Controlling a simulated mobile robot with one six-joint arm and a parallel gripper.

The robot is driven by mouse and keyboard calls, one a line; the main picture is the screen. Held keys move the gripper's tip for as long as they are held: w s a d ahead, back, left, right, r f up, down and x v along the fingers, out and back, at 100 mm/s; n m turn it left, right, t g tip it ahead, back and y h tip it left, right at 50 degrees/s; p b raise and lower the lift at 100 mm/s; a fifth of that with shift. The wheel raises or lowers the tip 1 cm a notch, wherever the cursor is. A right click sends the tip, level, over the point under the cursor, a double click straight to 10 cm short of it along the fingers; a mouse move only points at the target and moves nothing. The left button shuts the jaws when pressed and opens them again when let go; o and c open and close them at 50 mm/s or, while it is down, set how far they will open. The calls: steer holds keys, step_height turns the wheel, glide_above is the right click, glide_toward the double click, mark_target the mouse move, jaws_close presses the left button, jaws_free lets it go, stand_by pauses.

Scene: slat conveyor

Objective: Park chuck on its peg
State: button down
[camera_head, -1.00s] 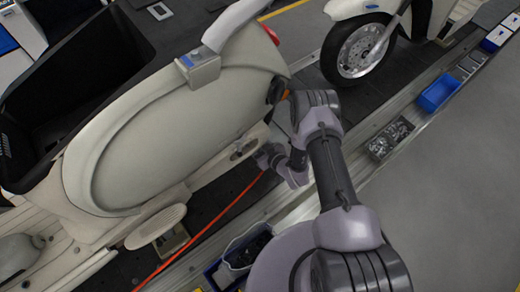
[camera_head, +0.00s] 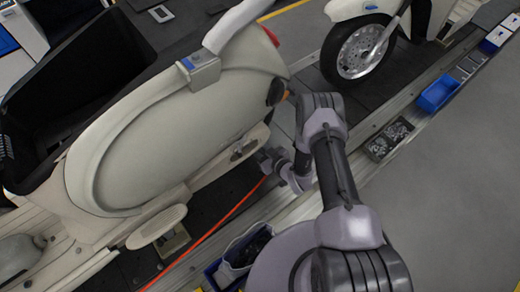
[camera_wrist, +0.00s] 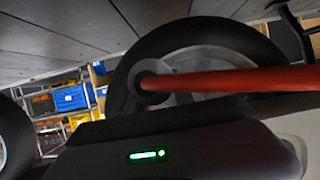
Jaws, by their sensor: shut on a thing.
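My gripper (camera_head: 266,160) is low beside the lower rear of a cream scooter (camera_head: 180,135), small and partly dark in the head view. An orange-red hose (camera_head: 215,228) runs from it down to the bottom left. In the wrist view the hose (camera_wrist: 235,79) crosses in front of a wheel and ends at a dark round fitting (camera_wrist: 151,83), which seems to be the chuck end. My gripper is shut on the chuck, though its fingers are hard to make out. I cannot pick out the peg in either view.
A dark scooter wheel (camera_wrist: 200,40) stands close behind the hose. A second scooter's wheel (camera_head: 357,50) stands at the top. Along the conveyor edge are a blue bin (camera_head: 438,94), a tray of metal parts (camera_head: 390,139) and a bin (camera_head: 240,256). The grey floor at right is clear.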

steer(key=shift+s+d+p, duration=0.3)
steer(key=shift+s+d, duration=0.25)
steer(key=shift+s, duration=0.3)
steer(key=shift+s+d+p, duration=0.25)
steer(key=shift+s+d, duration=0.3)
steer(key=shift+s, duration=0.3)
